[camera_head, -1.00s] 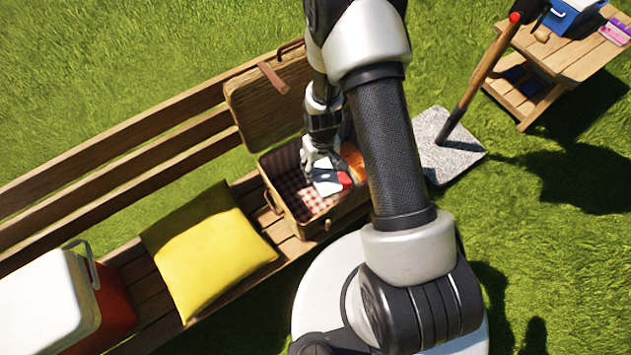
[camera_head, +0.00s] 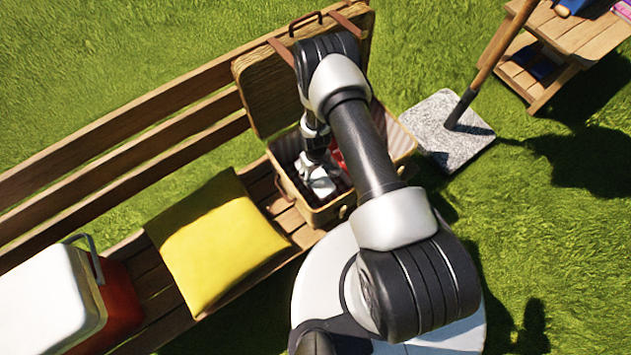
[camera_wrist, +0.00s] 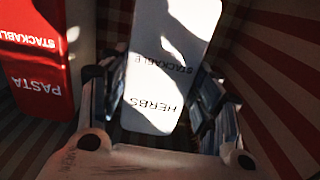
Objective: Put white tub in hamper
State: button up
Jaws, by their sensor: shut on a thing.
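The white tub (camera_wrist: 165,75), marked "HERBS" and "STACKABLE", sits between the fingers of my gripper (camera_wrist: 160,115) in the wrist view. My gripper is shut on it. In the head view my gripper (camera_head: 318,172) reaches down inside the open wicker hamper (camera_head: 281,185), and the tub (camera_head: 321,187) shows there as a pale patch below the wrist. The hamper stands on the bench with its lid (camera_head: 262,95) raised at the back. My arm hides part of its inside. Whether the tub touches the hamper floor cannot be told.
A red box marked "PASTA" (camera_wrist: 35,60) stands left of the tub, beside the striped lining (camera_wrist: 270,80). A yellow cushion (camera_head: 215,240) and a red and white cooler (camera_head: 50,300) lie left along the bench. A pole on a stone base (camera_head: 440,125) stands right.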

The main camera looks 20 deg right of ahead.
aim_at(315, 180)
jog(key=shift+f+b, duration=0.85)
jog(key=shift+f, duration=1.65)
jog(key=shift+f, duration=0.15)
jog(key=o, duration=1.2)
notch_tip(315, 180, up, 12)
jog(key=p, duration=0.4)
jog(key=shift+r, duration=0.2)
